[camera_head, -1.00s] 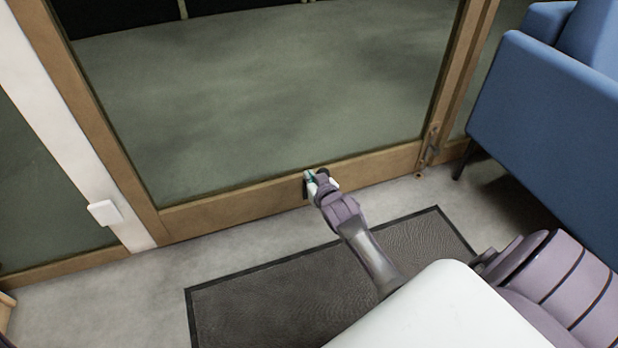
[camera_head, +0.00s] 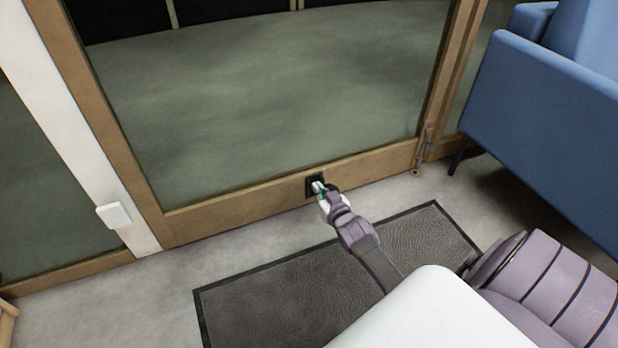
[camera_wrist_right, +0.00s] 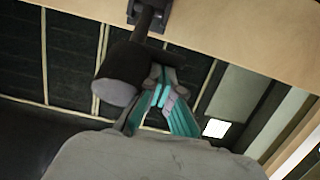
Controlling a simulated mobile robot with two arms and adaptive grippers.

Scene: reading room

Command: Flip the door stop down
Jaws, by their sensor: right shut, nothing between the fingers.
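The door stop (camera_head: 312,179) is a small black fitting on the bottom wooden rail of the glass door. In the right wrist view its dark mount (camera_wrist_right: 151,14) is on the wood, with an arm leading to a thick cylindrical foot (camera_wrist_right: 120,82). My right gripper (camera_head: 319,187) is in front of the stop, partly covering it. In the wrist view its teal-lined fingers (camera_wrist_right: 162,88) are shut and empty, close beside the foot. I cannot tell whether they touch it. My left gripper is out of view.
A dark mat (camera_head: 340,280) lies on the grey floor before the door (camera_head: 240,205). A blue chair (camera_head: 545,120) stands at the right. A metal bolt (camera_head: 425,150) is on the door's right edge. A white box (camera_head: 114,215) is on the left post.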

